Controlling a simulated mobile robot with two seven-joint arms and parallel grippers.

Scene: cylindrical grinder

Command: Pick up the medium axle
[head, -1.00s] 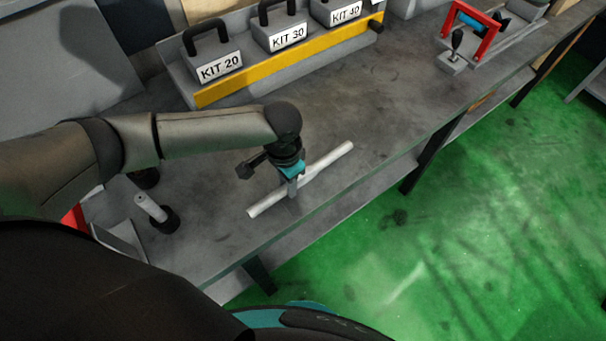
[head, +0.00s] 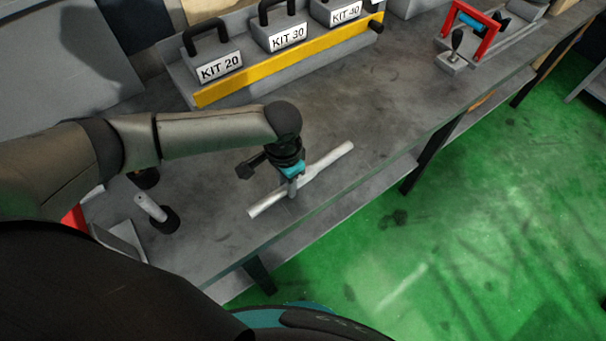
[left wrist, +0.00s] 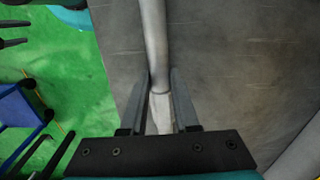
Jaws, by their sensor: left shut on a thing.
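The medium axle is a long light-grey rod (head: 330,160) lying along the front part of the grey workbench. In the left wrist view the axle (left wrist: 154,45) runs from the top of the picture down between the fingers. My left gripper (head: 293,190) points down at the axle's middle and is shut on it, with one finger on each side. The fingers also show in the left wrist view (left wrist: 160,90). The axle looks level and at or very near the bench top; I cannot tell whether it touches. My right gripper is not in view.
Handled blocks marked KIT 20 (head: 217,67), KIT 30 and KIT 40 stand behind a yellow bar (head: 290,66). A red-framed fixture (head: 487,40) stands far right. The bench middle is clear.

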